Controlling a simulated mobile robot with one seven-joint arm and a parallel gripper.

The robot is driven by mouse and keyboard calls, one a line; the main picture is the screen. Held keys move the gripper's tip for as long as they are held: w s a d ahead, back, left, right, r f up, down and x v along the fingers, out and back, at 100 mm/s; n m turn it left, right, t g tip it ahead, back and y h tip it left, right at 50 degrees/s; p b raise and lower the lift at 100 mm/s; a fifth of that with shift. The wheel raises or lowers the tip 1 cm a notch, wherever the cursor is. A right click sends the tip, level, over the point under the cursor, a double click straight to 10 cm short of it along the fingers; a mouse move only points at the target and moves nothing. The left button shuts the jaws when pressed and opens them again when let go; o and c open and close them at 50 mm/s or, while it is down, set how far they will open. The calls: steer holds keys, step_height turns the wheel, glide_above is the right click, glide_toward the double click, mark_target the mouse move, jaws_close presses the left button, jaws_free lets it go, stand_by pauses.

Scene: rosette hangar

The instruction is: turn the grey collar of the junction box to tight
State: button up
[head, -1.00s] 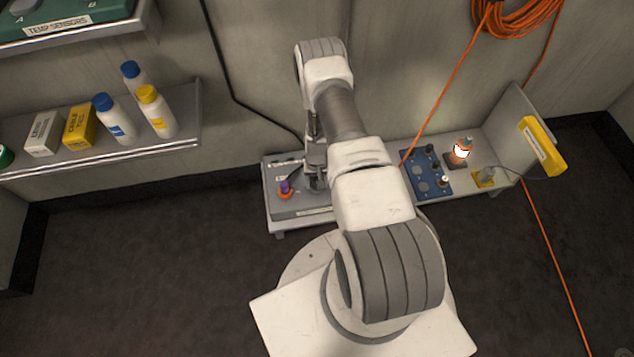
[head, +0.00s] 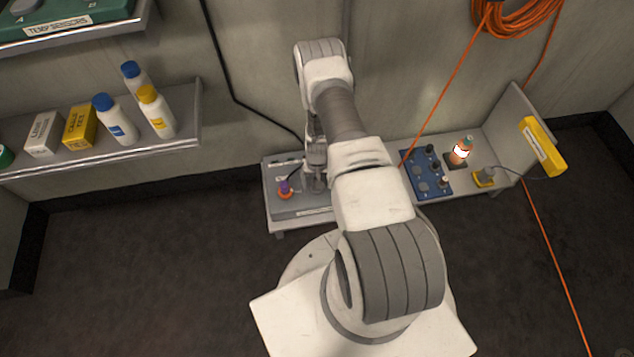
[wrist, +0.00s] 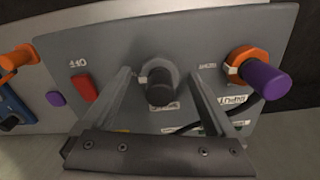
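The junction box (head: 300,208) is a grey panel on the low bench; its face fills much of the wrist view (wrist: 210,40). The grey collar (wrist: 150,68) sits at the middle of this face, around a dark plug (wrist: 162,88) pointing toward the camera. A label lies below it, partly covered by the plug, so I cannot read the collar's setting. My gripper (wrist: 161,74) is open, one finger on each side of the collar. Gaps show beside the collar; I cannot tell any contact. In the head view my arm hides the collar.
An orange collar (wrist: 240,62) with a purple plug (wrist: 266,80) and a dark cable stands right of the grey collar. A red switch (wrist: 84,90) and a purple button (wrist: 56,99) are at left. A blue panel (head: 425,175) with knobs stands farther right on the bench.

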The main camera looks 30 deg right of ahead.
step_height(320, 180, up, 17)
steer(key=p, duration=0.6)
steer(key=shift+r, duration=0.2)
steer(key=w+a+r+n+t, duration=0.1)
steer(key=w+a+r, duration=0.15)
steer(key=r, duration=1.35)
steer(key=w+a+r+n+t, duration=0.1)
steer(key=a+r, duration=0.2)
steer(key=r, duration=1.2)
steer(key=s+a+r+n+t, duration=0.1)
steer(key=s+a+r, duration=0.1)
steer(key=s+r, duration=0.35)
steer(key=s+a+r+n+t, duration=0.1)
steer(key=s+a+r, duration=0.1)
steer(key=r, duration=0.7)
steer(key=s+a+r+n+t, duration=0.15)
steer(key=s+r, duration=0.25)
steer(key=s, duration=0.4)
steer(key=s+a+r, duration=0.2)
steer(key=s+r, duration=0.1)
steer(key=s, duration=0.4)
step_height(320, 180, up, 23)
steer(key=p, duration=2.2)
steer(key=shift+s+d+f+p, duration=0.15)
steer(key=shift+s+f+p, duration=0.05)
steer(key=shift+s+p, duration=0.1)
